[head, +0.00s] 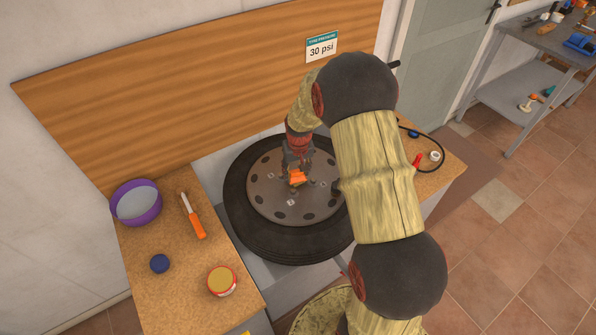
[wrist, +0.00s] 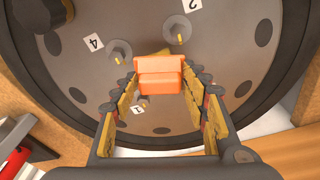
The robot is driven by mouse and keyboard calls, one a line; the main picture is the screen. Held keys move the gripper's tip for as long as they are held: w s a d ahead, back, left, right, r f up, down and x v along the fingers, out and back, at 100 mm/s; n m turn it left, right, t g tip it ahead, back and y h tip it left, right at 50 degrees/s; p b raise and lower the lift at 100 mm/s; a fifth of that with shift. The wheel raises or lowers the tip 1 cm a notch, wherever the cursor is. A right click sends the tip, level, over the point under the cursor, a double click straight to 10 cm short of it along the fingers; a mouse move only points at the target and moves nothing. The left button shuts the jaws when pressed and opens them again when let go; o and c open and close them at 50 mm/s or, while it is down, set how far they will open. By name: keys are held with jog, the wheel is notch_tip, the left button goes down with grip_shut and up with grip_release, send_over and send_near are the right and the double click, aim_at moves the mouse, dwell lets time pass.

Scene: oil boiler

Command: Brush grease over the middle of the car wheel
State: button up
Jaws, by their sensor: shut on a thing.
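The car wheel (head: 270,245) lies flat, with a black tire and a grey disc (head: 262,195) with dark holes around it. The disc also fills much of the wrist view (wrist: 190,50), with bolts and number labels on it. My gripper (head: 297,172) is over the middle of the wheel, pointing down. In the wrist view my gripper (wrist: 160,82) is shut on an orange block-like thing (wrist: 160,72), which also shows in the head view (head: 298,179). I cannot tell whether it touches the disc. What lies under it is hidden.
A cable (head: 440,148) and small items lie on the right worktop. A wooden board (head: 190,75) stands behind the wheel.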

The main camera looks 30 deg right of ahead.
jog(key=shift+w+d, duration=0.1)
jog(key=shift+w+d, duration=0.75)
jog(key=shift+w, duration=0.1)
jog(key=shift+s+f, duration=0.1)
jog(key=shift+f, duration=0.05)
dwell(1.2)
